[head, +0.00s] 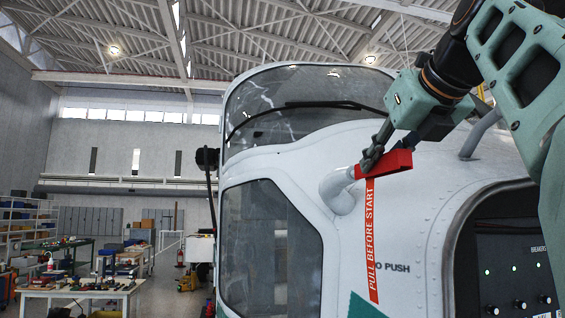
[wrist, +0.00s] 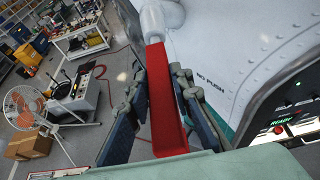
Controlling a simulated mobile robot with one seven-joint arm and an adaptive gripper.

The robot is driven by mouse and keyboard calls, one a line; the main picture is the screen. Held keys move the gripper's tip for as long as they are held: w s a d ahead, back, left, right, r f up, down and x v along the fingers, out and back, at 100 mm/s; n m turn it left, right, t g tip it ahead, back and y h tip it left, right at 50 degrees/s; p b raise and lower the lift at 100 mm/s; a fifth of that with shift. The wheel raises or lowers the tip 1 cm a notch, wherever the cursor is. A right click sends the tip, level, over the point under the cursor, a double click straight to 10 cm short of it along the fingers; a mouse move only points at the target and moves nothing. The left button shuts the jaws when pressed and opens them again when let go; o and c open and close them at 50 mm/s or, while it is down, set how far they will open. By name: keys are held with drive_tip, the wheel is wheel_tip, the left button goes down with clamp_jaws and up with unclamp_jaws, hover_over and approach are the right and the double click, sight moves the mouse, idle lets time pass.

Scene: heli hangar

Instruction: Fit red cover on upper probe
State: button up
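The red cover (head: 398,162) is a long red block with a hanging red ribbon (head: 372,240) lettered "PULL BEFORE START". My gripper (head: 372,158) is at the cover, and in the wrist view its fingers (wrist: 157,78) lie along both sides, looking closed on it near the tips. The cover (wrist: 163,105) points at the mouth of a pale bent probe (head: 338,190) on the helicopter nose. Its end meets the probe tip (wrist: 153,20); I cannot tell whether it is around the tip or only touching. A grey bent tube (head: 480,136) stands higher, right of my gripper.
The white helicopter nose (head: 270,160) fills the middle, with a windscreen and wiper above. An open panel with lit switches (head: 510,270) is at lower right. Workbenches (head: 80,290) stand at left; a fan (wrist: 25,108) and cardboard box (wrist: 28,145) show in the wrist view.

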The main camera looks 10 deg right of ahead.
drive_tip(key=o, duration=0.4)
drive_tip(key=v, duration=1.2)
idle(0.3)
